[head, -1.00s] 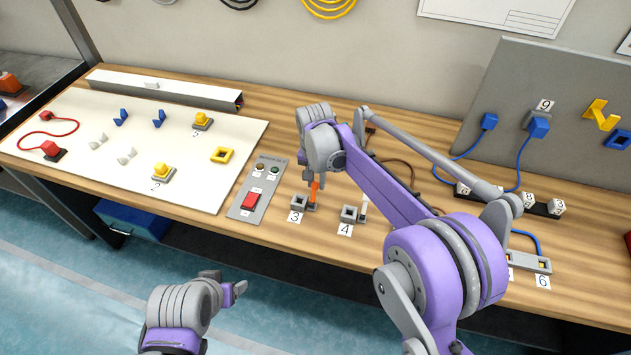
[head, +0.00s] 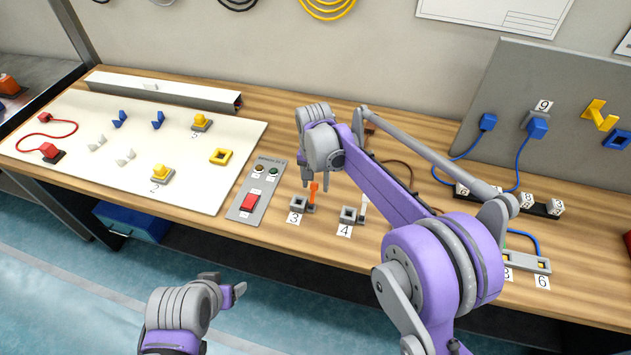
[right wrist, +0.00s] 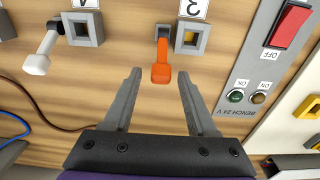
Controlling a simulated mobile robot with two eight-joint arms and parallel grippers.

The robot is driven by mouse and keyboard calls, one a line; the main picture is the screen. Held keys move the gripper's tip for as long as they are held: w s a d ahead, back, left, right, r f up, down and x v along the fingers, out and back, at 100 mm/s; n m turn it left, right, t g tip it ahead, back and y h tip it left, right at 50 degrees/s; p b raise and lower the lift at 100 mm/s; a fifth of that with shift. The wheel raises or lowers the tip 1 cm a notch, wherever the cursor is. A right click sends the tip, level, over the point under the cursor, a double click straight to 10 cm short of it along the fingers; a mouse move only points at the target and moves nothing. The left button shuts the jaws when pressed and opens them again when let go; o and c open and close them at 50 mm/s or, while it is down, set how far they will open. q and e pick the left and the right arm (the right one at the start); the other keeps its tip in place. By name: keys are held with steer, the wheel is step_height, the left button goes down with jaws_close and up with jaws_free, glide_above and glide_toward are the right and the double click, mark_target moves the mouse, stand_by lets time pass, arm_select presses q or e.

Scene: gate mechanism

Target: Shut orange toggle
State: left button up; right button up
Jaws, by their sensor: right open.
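The orange toggle (head: 313,190) stands up from its grey base on the table, beside the square grey socket (head: 298,203) with label 3. In the right wrist view the orange toggle (right wrist: 161,70) lies between and just beyond my open fingertips, touching neither. My right gripper (right wrist: 158,82) is open and empty; in the head view (head: 313,184) it hangs over the toggle, partly hidden by its own wrist. My left gripper (head: 238,285) is at the bottom, in front of the table, away from the toggle; its jaw gap is unclear.
A white toggle (head: 364,207) with a grey socket (head: 348,215) and label 4 stands just right. A grey panel with a red switch (head: 250,203) is at the left. Blue cables and a grey upright board (head: 560,110) are at the far right.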

mark_target(316, 183)
step_height(316, 183, up, 11)
steer(key=shift+s+f, duration=0.15)
steer(key=shift+s, duration=0.1)
stand_by(0.5)
steer(key=s+d+n+t, duration=0.2)
steer(key=s+d+t, duration=0.1)
steer(key=s+d, duration=0.9)
steer(key=s+d+f+t, duration=0.1)
steer(key=s+f, duration=0.3)
steer(key=s, duration=0.4)
steer(key=s+d+f+n+t, duration=0.1)
steer(key=s+f, duration=0.3)
steer(key=s, duration=0.4)
steer(key=shift+d+n, duration=0.3)
steer(key=shift+d, duration=0.45)
